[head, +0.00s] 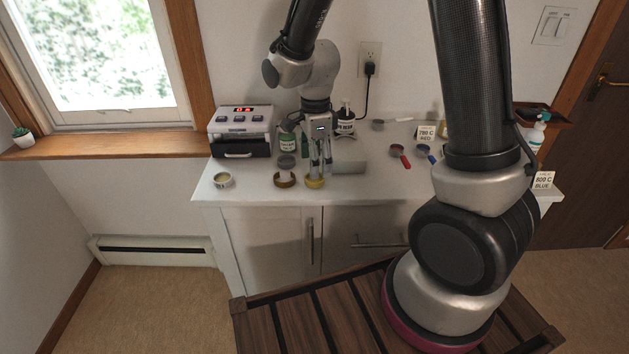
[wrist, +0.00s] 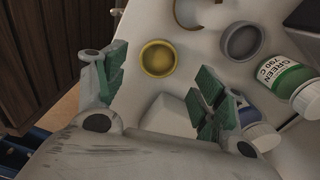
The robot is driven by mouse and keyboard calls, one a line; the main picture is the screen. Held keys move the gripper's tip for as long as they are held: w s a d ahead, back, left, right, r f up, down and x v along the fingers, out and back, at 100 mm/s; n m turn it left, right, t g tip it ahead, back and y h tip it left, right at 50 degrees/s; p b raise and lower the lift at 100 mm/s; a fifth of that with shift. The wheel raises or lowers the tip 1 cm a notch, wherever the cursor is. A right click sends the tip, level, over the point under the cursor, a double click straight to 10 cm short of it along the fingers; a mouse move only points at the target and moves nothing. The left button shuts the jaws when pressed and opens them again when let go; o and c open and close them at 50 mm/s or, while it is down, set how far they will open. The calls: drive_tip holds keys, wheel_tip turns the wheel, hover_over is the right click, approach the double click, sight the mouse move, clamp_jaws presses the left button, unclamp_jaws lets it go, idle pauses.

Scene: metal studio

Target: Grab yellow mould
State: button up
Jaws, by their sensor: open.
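The yellow mould (wrist: 158,58) is a small round shallow cup on the white countertop. In the wrist view it lies beyond my fingertips, roughly between their lines, and nothing is inside the grip. In the head view the yellow mould (head: 315,184) sits near the counter's front edge, at the foot of my gripper (head: 320,174). My gripper points down with its fingers spread, and its green-padded fingers (wrist: 160,72) also show in the wrist view. The fingers partly cover the mould in the head view. I cannot tell the exact gap between fingertips and mould.
A brown ring (head: 284,181) and a grey mould (head: 286,161) stand close on the left. A green-labelled bottle (head: 288,143) is behind them, and a pale block (head: 348,167) is close on the right. A small oven (head: 240,130) stands at the back left.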

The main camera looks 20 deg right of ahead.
sight(316, 180)
wheel_tip(316, 180, down, 4)
drive_tip(key=shift+s+d+f, duration=0.1)
drive_tip(key=shift+s, duration=0.05)
drive_tip(key=c, duration=0.9)
